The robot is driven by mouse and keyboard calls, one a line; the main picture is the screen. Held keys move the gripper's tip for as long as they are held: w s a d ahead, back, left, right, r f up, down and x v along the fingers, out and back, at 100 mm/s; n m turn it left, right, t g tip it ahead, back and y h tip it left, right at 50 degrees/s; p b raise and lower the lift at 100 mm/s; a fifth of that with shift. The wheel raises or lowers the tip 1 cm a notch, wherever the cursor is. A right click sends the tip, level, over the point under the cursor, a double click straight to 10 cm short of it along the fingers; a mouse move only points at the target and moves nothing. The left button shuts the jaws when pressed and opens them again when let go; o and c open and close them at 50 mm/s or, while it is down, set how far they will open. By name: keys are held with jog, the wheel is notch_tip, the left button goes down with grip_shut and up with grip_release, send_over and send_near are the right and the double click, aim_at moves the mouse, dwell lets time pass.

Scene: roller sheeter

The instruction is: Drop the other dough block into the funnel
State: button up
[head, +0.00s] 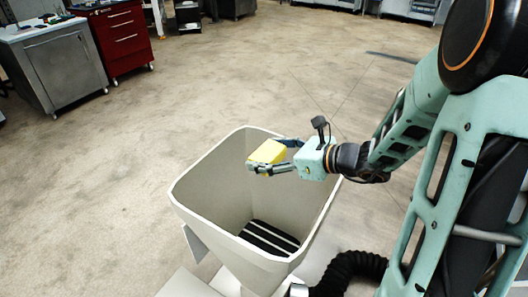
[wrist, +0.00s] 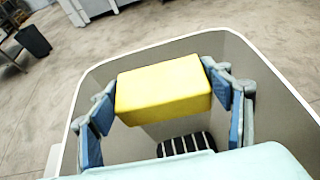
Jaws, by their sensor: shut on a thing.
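A yellow dough block (head: 267,152) is held between the fingers of my gripper (head: 272,160). In the wrist view the block (wrist: 163,88) sits between the blue finger pads of my gripper (wrist: 165,105), which touch its two ends. The grey-white funnel (head: 205,185) is a wide, open-topped hopper. The block and gripper are over its opening, near the far right side. The funnel rim (wrist: 92,68) surrounds the block in the wrist view. Dark and white stripes (head: 268,237) show at the funnel's bottom. No dough is visible inside; part of the inside is hidden by the block and gripper.
A red drawer cabinet (head: 121,40) and a grey metal cabinet (head: 66,72) stand at the far left. A dark bin (head: 188,15) stands at the back. A black ribbed hose (head: 350,268) lies beside the funnel's lower right. The floor left of the funnel is clear.

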notch_tip(320, 180, down, 6)
jog(key=b, duration=0.4)
jog(key=shift+r, duration=0.15)
jog(key=o, duration=1.4)
jog(key=shift+o, duration=0.2)
jog(key=shift+d, duration=0.1)
jog(key=v, duration=1.2)
